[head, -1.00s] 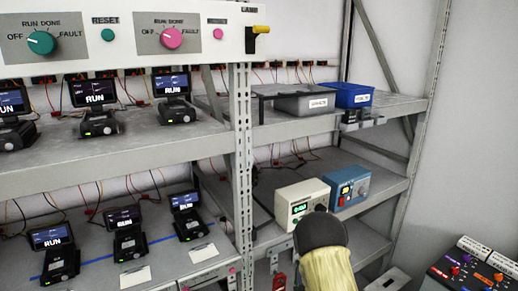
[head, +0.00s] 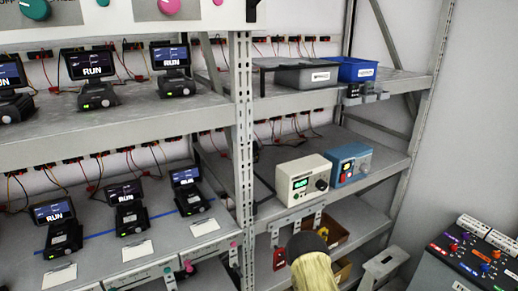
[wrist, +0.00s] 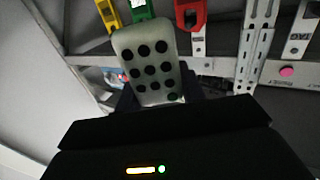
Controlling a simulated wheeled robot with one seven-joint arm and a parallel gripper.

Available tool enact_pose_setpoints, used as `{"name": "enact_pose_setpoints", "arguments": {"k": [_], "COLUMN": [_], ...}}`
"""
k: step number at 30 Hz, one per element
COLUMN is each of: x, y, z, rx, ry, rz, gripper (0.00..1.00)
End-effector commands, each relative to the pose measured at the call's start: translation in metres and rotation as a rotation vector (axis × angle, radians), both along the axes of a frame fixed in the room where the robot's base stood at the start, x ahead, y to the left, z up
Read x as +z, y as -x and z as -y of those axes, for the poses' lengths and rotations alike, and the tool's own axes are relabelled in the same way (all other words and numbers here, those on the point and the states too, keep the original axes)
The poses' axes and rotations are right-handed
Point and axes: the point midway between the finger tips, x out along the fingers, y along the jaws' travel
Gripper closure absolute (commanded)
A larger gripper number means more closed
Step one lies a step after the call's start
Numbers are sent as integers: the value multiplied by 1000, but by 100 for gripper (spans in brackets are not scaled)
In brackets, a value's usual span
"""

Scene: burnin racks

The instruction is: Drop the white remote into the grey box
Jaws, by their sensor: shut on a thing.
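The fingertips are mostly hidden behind the remote. The grey box (head: 306,78) has a white label and sits on the upper right shelf in the head view, left of a blue box (head: 357,70). The remote and gripper jaws cannot be made out in the head view, so their distance from the grey box cannot be told.
A rack post (head: 243,140) stands left of the grey box. Below are a white instrument (head: 303,182) and a blue instrument (head: 349,164). A step stool (head: 383,268) and a control console (head: 470,260) stand lower right. Red, green and yellow items hang ahead in the wrist view.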

Motion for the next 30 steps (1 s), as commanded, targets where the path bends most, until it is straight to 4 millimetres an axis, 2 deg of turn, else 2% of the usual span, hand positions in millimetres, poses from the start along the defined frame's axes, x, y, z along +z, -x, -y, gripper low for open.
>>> {"name": "enact_pose_setpoints", "arguments": {"k": [3,12,14,23,30], "x": [-8,-6,-2,41,43], "y": [2,2,1,2,2], "z": [3,3,3,1,1], "rx": [-5,-5,-5,-2,-2], "ry": [0,-1,-1,-2,-1], "rz": [1,1,1,1,1], "gripper": [83,83,83,83,83]}}
